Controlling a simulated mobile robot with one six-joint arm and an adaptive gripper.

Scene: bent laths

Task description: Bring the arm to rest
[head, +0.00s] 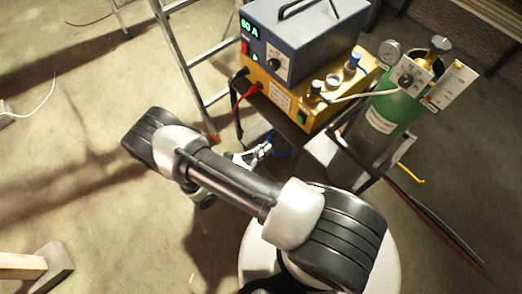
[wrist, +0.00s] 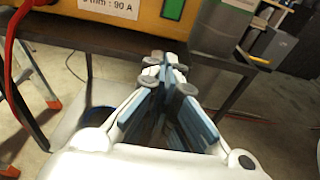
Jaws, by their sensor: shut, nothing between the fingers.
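My gripper (wrist: 166,70) is shut and empty in the wrist view, its blue-padded fingers meeting at the tips. The tips point toward the space under a dark metal stand. In the head view my gripper (head: 262,152) shows small beyond my arm, close to the stand's near side. My arm is bent across the middle of the head view and hides part of the floor and some of the wrist.
A blue-grey welding unit (head: 305,40) showing 60 A sits on a yellow unit (head: 290,100). Right of it stands a green gas cylinder (head: 388,118). A ladder (head: 186,62) stands to the left. A red cable (wrist: 12,60) hangs close. Floor at left is mostly clear.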

